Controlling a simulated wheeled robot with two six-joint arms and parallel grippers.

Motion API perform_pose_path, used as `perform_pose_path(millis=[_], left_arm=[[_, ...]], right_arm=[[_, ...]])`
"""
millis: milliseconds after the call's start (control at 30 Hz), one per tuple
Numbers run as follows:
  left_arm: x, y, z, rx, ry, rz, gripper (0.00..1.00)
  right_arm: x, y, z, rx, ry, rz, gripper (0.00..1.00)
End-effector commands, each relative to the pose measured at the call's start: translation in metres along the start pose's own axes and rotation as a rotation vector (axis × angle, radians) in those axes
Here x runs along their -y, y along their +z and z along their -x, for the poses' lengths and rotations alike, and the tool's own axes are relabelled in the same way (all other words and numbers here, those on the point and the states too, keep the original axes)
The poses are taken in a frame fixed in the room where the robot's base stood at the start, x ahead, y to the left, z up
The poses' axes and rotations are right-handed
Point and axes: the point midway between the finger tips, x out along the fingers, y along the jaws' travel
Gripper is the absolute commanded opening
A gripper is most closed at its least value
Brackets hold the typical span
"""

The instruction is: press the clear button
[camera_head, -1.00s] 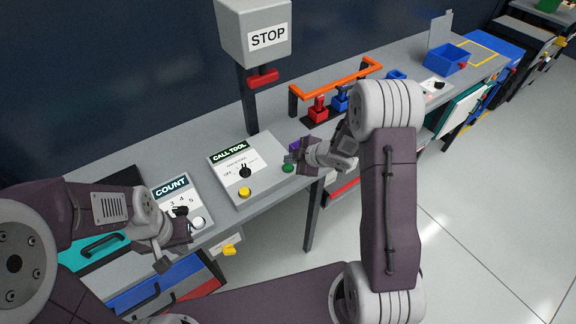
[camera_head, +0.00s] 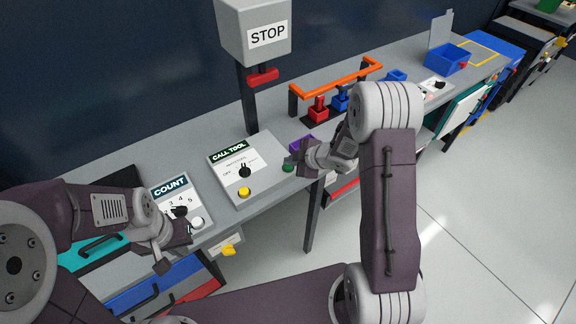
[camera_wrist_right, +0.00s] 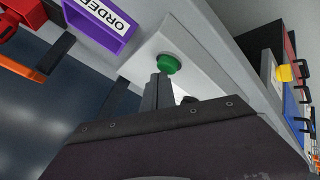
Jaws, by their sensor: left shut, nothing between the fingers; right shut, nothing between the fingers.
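No button label reading "clear" is legible to me. The COUNT panel (camera_head: 172,190) has a dark knob and a round white button (camera_head: 198,223) near its front edge. My left gripper (camera_head: 188,231) is shut and empty, close beside the white button; contact cannot be told. The CALL TOOL panel (camera_head: 232,160) has a black knob (camera_head: 245,172), a yellow button (camera_head: 243,192) and a green button (camera_head: 288,168). My right gripper (camera_head: 288,160) is shut and empty by the green button. In the right wrist view its fingertips (camera_wrist_right: 160,78) are close to the green button (camera_wrist_right: 168,64); contact is unclear.
A purple ORDER bin (camera_head: 303,143) sits just behind my right gripper. A STOP box (camera_head: 255,30) with a red handle stands on a post. An orange rail (camera_head: 335,90) is over red and blue handles. A blue bin (camera_head: 446,60) is farther right.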

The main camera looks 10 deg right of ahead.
Motion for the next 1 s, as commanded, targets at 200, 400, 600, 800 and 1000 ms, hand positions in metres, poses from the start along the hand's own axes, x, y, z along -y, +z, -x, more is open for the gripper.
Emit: perform_pose_path(millis=[200, 400, 600, 800, 1000], left_arm=[[0.0, 0.0, -0.003, 0.0, 0.0, 0.0, 0.0], [0.0, 0.001, -0.005, 0.0, 0.0, 0.0, 0.0], [0.0, 0.001, -0.005, 0.0, 0.0, 0.0, 0.0], [0.0, 0.0, -0.004, 0.0, 0.0, 0.0, 0.0], [0.0, -0.001, 0.008, 0.0, 0.0, 0.0, 0.0]], right_arm=[[0.002, 0.002, -0.002, 0.0, 0.0, 0.0, 0.0], [0.003, 0.003, -0.004, 0.0, 0.0, 0.0, 0.0], [0.003, 0.003, -0.004, 0.001, -0.001, 0.0, 0.0], [0.003, 0.003, -0.003, 0.001, -0.001, 0.0, 0.0], [-0.003, -0.003, 0.005, 0.001, -0.001, 0.0, 0.0]])
